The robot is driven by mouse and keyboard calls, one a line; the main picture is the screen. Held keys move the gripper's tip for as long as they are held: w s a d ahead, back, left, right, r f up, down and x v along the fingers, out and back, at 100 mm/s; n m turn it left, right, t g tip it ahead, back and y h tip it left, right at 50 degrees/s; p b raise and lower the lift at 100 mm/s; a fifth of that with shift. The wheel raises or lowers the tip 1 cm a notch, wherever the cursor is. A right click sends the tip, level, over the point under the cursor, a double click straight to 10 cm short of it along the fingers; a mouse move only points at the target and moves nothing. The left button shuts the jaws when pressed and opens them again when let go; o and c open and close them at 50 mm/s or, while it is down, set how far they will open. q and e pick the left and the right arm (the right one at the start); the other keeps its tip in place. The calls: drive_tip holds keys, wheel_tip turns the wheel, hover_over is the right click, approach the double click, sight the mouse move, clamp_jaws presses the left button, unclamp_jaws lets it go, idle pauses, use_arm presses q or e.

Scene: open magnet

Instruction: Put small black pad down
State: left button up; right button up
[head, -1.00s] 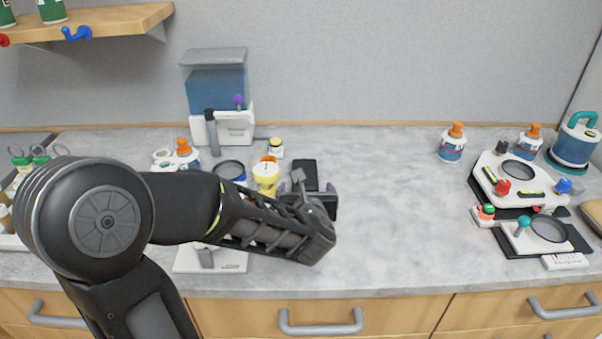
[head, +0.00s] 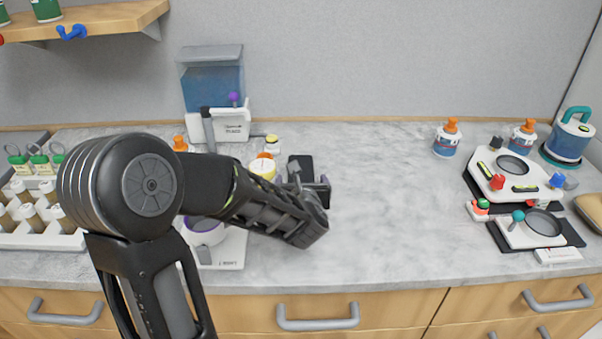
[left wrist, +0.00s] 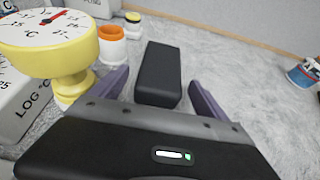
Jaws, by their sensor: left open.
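The small black pad (head: 300,166) lies on the grey marbled counter near its middle, just beyond my left gripper. In the left wrist view the pad (left wrist: 158,68) is a dark block pointing away from me. Its near end is between the two purple-grey fingers of my left gripper (left wrist: 159,84), with a visible gap on each side. In the head view my left gripper (head: 309,184) is low over the counter, and its wrist hides part of the area. My left gripper is open. My right gripper is not in view.
A yellow dial gauge (left wrist: 62,42) stands close left of my gripper, with an orange-rimmed white cup (left wrist: 111,45) beyond it. A white device with a blue tank (head: 215,95) is behind. Bare counter (head: 385,210) lies to the right, before stacked black-and-white stations (head: 512,178).

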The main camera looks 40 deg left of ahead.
use_arm(q)
drive_tip(key=shift+x, duration=1.6)
drive_tip(key=c, duration=1.6)
wheel_tip(320, 180, up, 10)
drive_tip(key=shift+p, duration=0.55)
